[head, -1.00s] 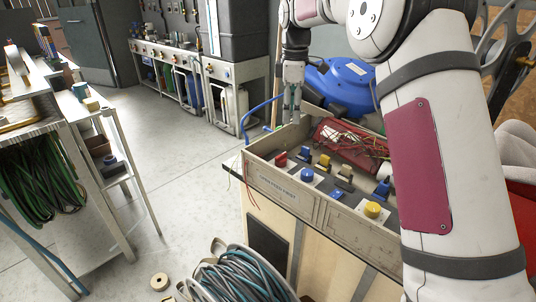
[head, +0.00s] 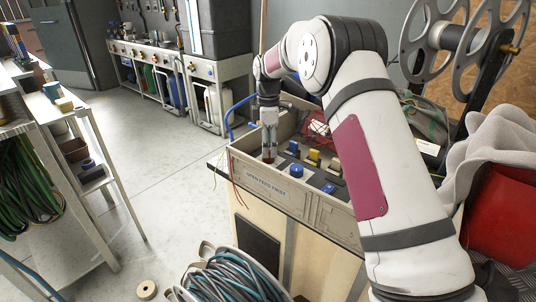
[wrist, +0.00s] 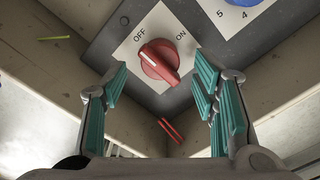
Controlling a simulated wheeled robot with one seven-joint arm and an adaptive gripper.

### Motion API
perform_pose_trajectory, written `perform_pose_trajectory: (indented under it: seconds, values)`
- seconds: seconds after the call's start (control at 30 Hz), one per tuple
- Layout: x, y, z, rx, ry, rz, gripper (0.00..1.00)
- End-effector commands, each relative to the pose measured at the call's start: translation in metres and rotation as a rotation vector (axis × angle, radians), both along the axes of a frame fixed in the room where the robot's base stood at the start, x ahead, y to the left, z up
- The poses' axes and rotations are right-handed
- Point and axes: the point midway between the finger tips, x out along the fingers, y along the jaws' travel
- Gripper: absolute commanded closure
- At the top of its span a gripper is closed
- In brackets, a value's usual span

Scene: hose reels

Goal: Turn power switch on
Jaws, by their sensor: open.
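The power switch is a red rotary knob (wrist: 160,60) on a white plate marked OFF and ON, in the wrist view. Its raised ridge runs from upper left to lower right, with the upper-left end toward OFF. My gripper (wrist: 162,88) is open, with one teal-padded finger on each side of the knob in that view and no clear contact. In the head view my gripper (head: 269,148) points down over the left end of the control box (head: 298,204), and the red knob (head: 268,160) shows just under the fingertips.
A blue knob (head: 296,171) stands right of the switch, with other blue and yellow controls beyond. The box's raised walls surround the panel. A coiled hose reel (head: 232,278) sits in front. A shelf (head: 75,112) stands left, with open floor between.

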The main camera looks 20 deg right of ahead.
Motion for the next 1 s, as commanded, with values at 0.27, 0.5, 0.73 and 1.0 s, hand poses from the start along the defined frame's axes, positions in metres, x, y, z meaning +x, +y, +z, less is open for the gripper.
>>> perform_pose_trajectory:
  seconds: [0.27, 0.5, 0.73, 1.0]
  values:
    - [0.000, 0.000, -0.029, 0.000, 0.001, 0.000, 0.46]
    - [0.000, 0.000, -0.032, 0.000, 0.000, 0.000, 0.46]
    - [0.000, 0.000, -0.032, 0.000, 0.000, 0.000, 0.76]
    - [0.000, 0.000, -0.031, 0.000, -0.001, -0.004, 0.93]
